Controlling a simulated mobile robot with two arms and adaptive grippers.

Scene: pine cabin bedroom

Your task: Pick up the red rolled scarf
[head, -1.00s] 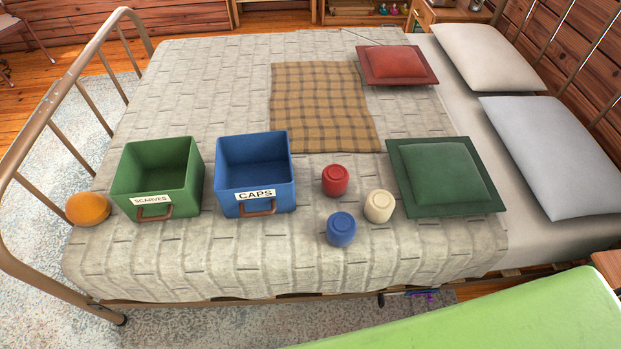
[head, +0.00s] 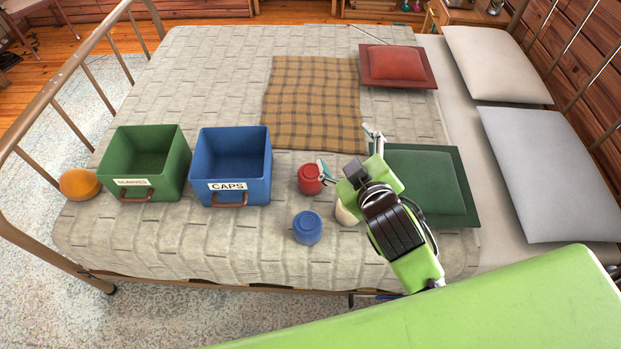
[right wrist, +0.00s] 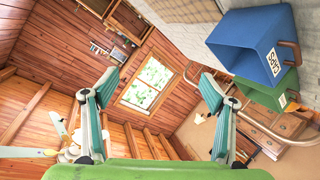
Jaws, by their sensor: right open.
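The red rolled scarf (head: 309,180) stands on the bedspread in the head view as a short red roll. My right gripper (head: 350,154) has come in from the lower right, is open and empty, and is above the bed. One of its fingers overlaps the right edge of the red roll in the picture; I cannot tell whether they touch. In the right wrist view the open fingers (right wrist: 158,85) have nothing between them, and the red roll does not show. My left gripper is not in view.
A blue roll (head: 307,228) and a mostly hidden cream roll (head: 346,214) stand close by. The blue CAPS bin (head: 230,200) and green SCARVES bin (head: 150,190) are to the left. A green cushion (head: 425,180) lies right, a plaid cloth (head: 312,100) behind.

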